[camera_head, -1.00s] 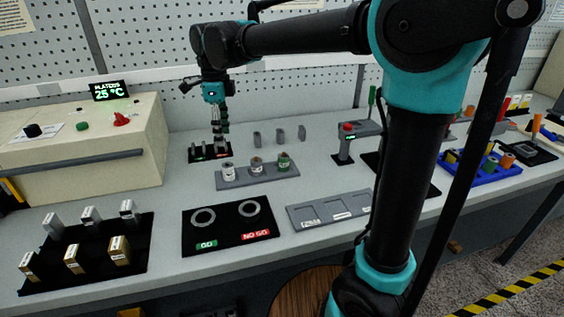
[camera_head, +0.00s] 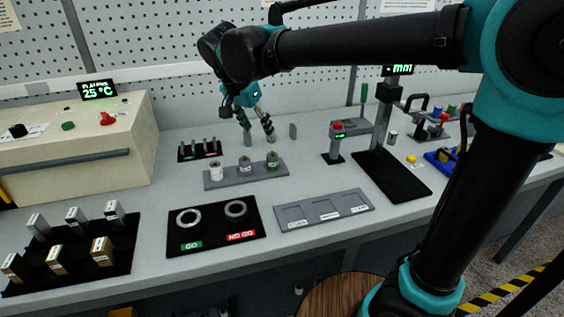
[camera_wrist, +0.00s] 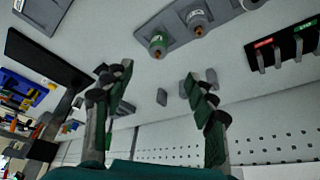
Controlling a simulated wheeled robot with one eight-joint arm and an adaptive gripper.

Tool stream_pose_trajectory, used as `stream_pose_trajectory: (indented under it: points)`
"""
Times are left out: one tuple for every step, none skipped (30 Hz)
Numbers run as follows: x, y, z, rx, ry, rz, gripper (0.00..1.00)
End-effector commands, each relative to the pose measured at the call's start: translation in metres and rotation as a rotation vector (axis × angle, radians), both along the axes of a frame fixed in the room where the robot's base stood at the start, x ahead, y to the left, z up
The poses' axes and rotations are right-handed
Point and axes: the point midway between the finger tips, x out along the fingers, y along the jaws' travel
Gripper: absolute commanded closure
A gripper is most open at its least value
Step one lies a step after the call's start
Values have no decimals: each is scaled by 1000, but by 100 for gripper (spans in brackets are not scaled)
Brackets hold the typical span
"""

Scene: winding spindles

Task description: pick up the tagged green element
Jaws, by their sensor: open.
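The green element (camera_head: 272,160) is a short green cylinder with a pale band and an orange-brown top. It stands upright at the right end of a grey holder (camera_head: 230,181), beside two pale cylinders. My gripper (camera_head: 258,138) is open and empty, behind and slightly left of the green element, pointing down. In the wrist view the green element (camera_wrist: 158,44) shows beyond the gap between my two spread fingertips (camera_wrist: 160,75), apart from them. Any writing on its tag is too small to read.
Small grey blocks (camera_head: 293,131) stand behind the holder, partly hidden by my fingers. A black rack with thin pins (camera_head: 199,150) is to the left. A red-topped post (camera_head: 336,140) and a tall black-based stand (camera_head: 392,176) are to the right. A GO/NO GO mat (camera_head: 213,228) lies in front.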

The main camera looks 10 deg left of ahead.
Motion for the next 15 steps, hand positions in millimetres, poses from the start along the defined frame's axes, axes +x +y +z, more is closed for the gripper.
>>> stream_pose_trajectory:
  points:
    - [4,-2,-9,0,0,-3,43]
    - [6,-3,-15,1,1,-3,43]
    - [9,-4,-22,1,1,-4,43]
    - [11,-5,-28,1,1,-5,43]
    - [13,-7,-33,1,1,-5,43]
    - [16,-8,-41,0,1,-5,43]
    - [18,-9,-46,0,1,-5,43]
    - [21,-10,-52,1,1,-6,43]
    - [23,-11,-59,0,1,-5,43]
    - [25,-12,-64,1,1,-6,43]
    - [27,-13,-69,1,1,-6,43]
    - [29,-14,-75,1,1,-6,43]
    - [31,-14,-80,1,1,-6,43]
    - [33,-15,-84,1,1,-6,43]
    - [34,-16,-88,2,0,-6,43]
